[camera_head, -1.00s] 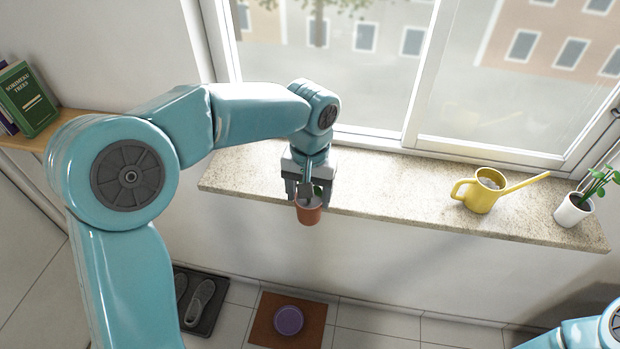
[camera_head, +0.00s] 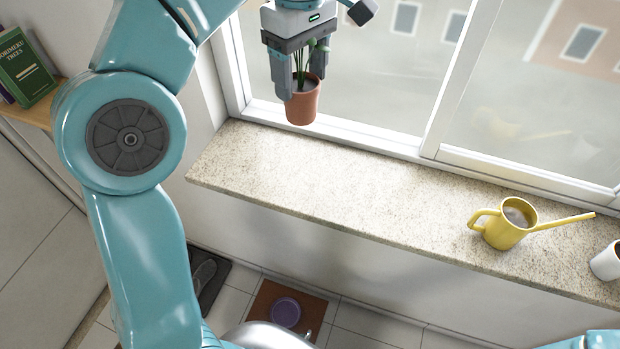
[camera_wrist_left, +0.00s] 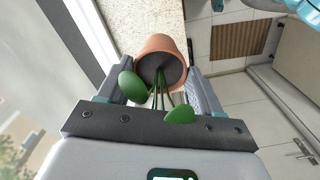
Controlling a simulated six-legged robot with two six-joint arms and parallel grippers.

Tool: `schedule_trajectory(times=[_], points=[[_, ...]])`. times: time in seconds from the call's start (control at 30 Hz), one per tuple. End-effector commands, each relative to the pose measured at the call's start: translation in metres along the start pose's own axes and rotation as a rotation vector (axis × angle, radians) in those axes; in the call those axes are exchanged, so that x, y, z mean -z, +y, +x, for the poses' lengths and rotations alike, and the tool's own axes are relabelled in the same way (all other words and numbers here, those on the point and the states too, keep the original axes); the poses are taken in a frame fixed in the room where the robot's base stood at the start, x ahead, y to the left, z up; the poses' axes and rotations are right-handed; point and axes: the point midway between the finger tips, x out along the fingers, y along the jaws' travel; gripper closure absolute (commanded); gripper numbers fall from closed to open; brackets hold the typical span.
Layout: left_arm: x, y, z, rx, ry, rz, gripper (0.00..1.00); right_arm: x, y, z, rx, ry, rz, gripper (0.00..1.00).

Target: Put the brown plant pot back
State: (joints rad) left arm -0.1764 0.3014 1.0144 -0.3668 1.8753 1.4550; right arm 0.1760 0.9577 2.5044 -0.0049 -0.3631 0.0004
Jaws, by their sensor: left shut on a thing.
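The brown plant pot (camera_head: 302,104) holds a small green plant and hangs upright in the air in the head view, in front of the window and above the left part of the sill. My left gripper (camera_head: 296,92) points down and is shut on the pot, a finger on either side. In the left wrist view the pot (camera_wrist_left: 160,48) sits between the fingers, its dark soil and green leaves facing the camera. The stone windowsill (camera_head: 290,180) is bare below the pot. My right gripper does not show.
A yellow watering can (camera_head: 507,228) stands on the right part of the sill, with a white pot (camera_head: 606,262) beyond it at the picture's edge. The window frame (camera_head: 370,135) rises behind the sill. A shelf with a green book (camera_head: 24,68) is at the left.

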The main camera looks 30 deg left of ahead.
Motion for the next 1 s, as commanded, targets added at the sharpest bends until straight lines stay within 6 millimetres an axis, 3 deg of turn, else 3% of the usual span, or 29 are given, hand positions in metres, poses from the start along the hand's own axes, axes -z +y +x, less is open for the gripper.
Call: schedule_trajectory(times=[0.07, 0.17, 0.6, 1.0], points=[[0.000, -0.004, -0.003, -0.003, -0.002, -0.025, 0.72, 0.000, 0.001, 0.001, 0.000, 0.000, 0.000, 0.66], [0.000, -0.008, 0.010, 0.001, -0.004, -0.037, 0.72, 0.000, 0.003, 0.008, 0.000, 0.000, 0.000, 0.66], [-0.004, -0.011, 0.131, 0.002, -0.004, -0.037, 0.72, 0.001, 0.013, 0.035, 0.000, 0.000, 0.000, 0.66], [-0.004, -0.008, 0.185, 0.001, -0.004, -0.035, 0.72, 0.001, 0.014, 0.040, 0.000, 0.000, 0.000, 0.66]])
